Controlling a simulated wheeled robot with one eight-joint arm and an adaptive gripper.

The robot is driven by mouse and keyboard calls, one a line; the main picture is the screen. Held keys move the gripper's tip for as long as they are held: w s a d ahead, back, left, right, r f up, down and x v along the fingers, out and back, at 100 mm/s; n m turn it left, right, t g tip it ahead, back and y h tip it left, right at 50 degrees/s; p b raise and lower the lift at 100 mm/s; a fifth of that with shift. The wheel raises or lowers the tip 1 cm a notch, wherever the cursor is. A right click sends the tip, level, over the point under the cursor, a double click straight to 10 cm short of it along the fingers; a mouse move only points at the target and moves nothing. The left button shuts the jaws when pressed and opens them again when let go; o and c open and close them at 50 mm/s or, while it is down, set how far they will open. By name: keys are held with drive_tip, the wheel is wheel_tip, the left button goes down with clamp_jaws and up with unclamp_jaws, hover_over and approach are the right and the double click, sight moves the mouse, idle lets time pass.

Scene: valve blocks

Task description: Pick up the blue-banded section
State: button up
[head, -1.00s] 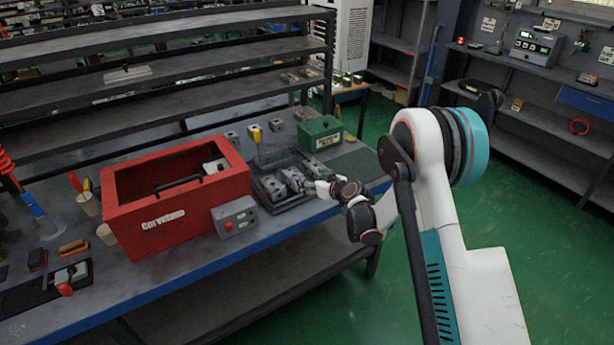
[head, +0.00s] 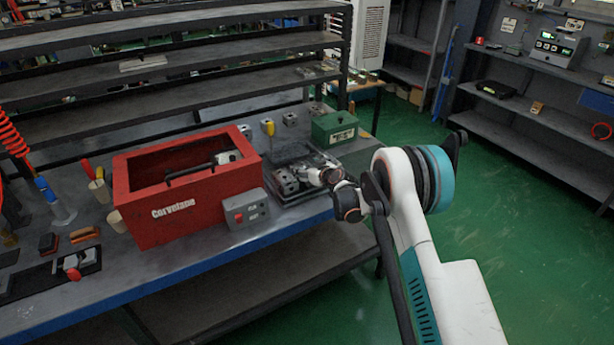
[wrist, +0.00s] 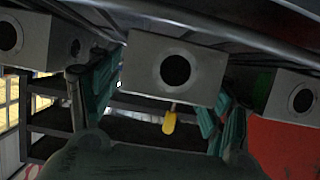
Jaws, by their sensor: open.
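No blue band can be made out on any block.
A red open box (head: 165,232) and a grey button box (head: 247,209) stand left of the tray. A green box (head: 334,128) is behind it at right. A yellow-handled tool (head: 268,128) stands at the tray's back; several small blocks are behind.

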drive_tip(key=shift+w+a, duration=0.1)
drive_tip(key=shift+w, duration=0.05)
drive_tip(key=c, duration=1.5)
drive_tip(key=shift+r, duration=0.1)
